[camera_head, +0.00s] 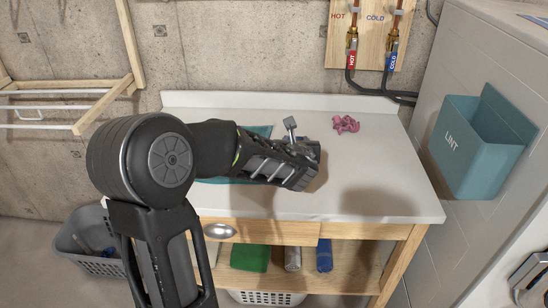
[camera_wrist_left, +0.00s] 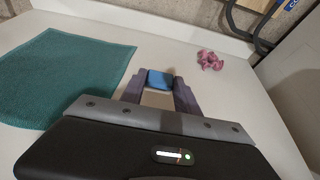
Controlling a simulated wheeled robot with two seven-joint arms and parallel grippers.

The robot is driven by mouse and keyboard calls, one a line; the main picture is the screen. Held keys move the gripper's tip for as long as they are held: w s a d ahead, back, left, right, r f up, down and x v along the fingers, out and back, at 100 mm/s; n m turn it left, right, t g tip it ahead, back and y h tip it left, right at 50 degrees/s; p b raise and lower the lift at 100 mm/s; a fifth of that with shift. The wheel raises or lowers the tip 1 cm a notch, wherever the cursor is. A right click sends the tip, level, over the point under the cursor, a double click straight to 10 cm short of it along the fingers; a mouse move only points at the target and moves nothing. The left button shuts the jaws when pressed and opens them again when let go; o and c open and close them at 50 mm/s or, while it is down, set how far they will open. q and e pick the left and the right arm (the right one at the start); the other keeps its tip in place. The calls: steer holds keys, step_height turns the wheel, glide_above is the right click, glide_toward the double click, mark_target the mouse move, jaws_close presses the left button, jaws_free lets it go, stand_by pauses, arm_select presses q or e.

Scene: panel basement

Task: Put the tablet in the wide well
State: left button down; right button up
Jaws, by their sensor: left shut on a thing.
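My left gripper (camera_head: 314,150) reaches over the white countertop from the left. In the left wrist view its two fingers (camera_wrist_left: 160,84) are closed on the sides of a small block, blue on top with a pale face below, which looks like the tablet (camera_wrist_left: 160,77). In the head view the gripper hides the tablet. I cannot tell how high it is above the counter. I cannot make out the wide well for certain.
A teal cloth (camera_wrist_left: 70,75) lies left of the gripper on the countertop (camera_head: 385,190). A crumpled pink cloth (camera_head: 346,124) lies farther back. A blue LINT bin (camera_head: 478,148) hangs on the white appliance side at right. The counter's right part is clear.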

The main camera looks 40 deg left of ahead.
arm_select(q)
step_height(320, 180, down, 5)
steer(key=shift+f, duration=0.1)
steer(key=shift+f, duration=1.9)
steer(key=shift+f+b, duration=0.15)
steer(key=shift+b, duration=0.3)
steer(key=c, duration=0.9)
jaws_free()
